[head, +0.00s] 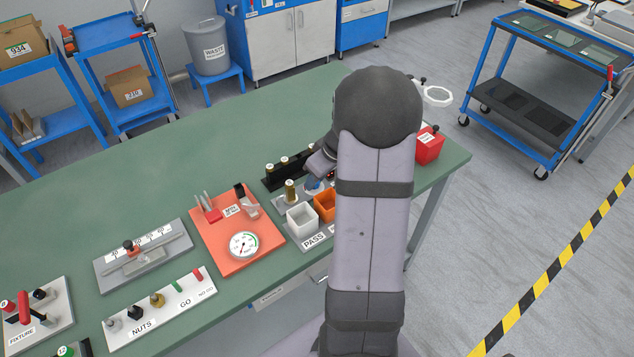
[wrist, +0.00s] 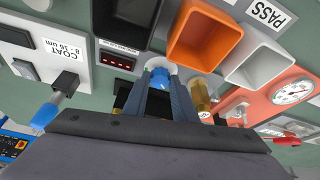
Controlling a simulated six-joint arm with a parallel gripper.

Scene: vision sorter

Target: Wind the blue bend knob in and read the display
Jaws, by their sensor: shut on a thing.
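In the wrist view the blue knob (wrist: 160,78) sits between the two fingers of my gripper (wrist: 161,84), which is shut on it. The knob is on a grey-white stand. A small dark display (wrist: 118,60) with red digits sits just left of the knob; its digits are too small to read. In the head view my gripper (head: 320,163) is partly hidden by my arm, and a bit of the blue knob (head: 313,186) shows beneath it. The display is hidden in the head view.
An orange bin (wrist: 204,37) and a white bin (wrist: 259,58) marked PASS stand beside the knob. A brass cylinder (wrist: 201,95) stands close to its right in the wrist view. A red gauge plate (head: 236,228) lies left of the bins. The back of the green bench (head: 180,170) is clear.

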